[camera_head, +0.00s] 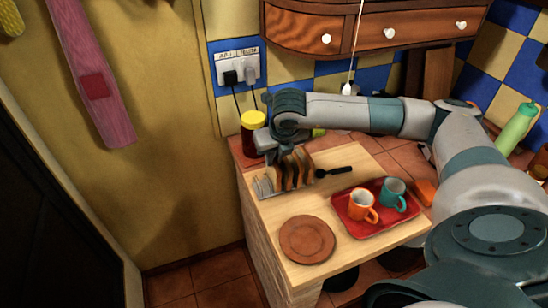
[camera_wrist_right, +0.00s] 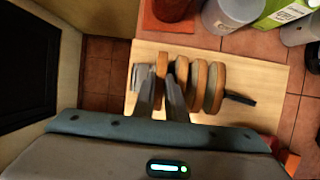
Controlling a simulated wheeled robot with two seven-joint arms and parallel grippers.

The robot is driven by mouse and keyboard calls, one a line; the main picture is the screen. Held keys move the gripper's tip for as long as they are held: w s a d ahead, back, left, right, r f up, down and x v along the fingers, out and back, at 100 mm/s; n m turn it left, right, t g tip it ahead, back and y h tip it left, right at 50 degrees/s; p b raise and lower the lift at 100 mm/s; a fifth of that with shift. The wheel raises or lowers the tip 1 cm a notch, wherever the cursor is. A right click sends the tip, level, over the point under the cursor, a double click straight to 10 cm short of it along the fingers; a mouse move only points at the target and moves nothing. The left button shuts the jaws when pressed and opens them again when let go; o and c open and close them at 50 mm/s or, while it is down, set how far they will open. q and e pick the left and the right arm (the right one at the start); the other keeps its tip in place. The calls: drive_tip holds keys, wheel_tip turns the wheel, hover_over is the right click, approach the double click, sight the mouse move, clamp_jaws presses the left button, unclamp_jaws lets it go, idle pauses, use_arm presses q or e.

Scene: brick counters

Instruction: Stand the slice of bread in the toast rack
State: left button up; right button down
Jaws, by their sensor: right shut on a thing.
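My right gripper (camera_head: 284,166) reaches down over the toast rack from behind. In the right wrist view its two fingers (camera_wrist_right: 163,92) are shut on a slice of bread (camera_wrist_right: 161,66), the leftmost of the row. The metal toast rack (camera_head: 262,187) stands on the wooden board, its left end bare. Several more brown-crusted slices (camera_wrist_right: 198,78) stand upright in a row just right of the held slice. The held slice is upright and in line with the rack; whether its lower edge touches the rack is hidden. My left gripper is not in view.
A red tray (camera_head: 353,227) with an orange mug (camera_head: 362,206) and a teal mug (camera_head: 392,194) lies right of the rack. A round brown plate (camera_head: 307,239) is in front. A dark-handled utensil (camera_head: 335,171) lies beside the slices. A yellow-lidded jar (camera_head: 253,121) stands behind.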

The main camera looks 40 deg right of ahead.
drive_tip(key=c, duration=1.7)
unclamp_jaws()
drive_tip(key=shift+s+a+r, duration=0.1)
drive_tip(key=shift+s+r, duration=0.05)
drive_tip(key=shift+r, duration=0.3)
drive_tip(key=shift+b+v, duration=2.4)
drive_tip(key=shift+v, duration=5.8)
drive_tip(key=shift+s+a+f, duration=0.1)
drive_tip(key=shift+s, duration=0.05)
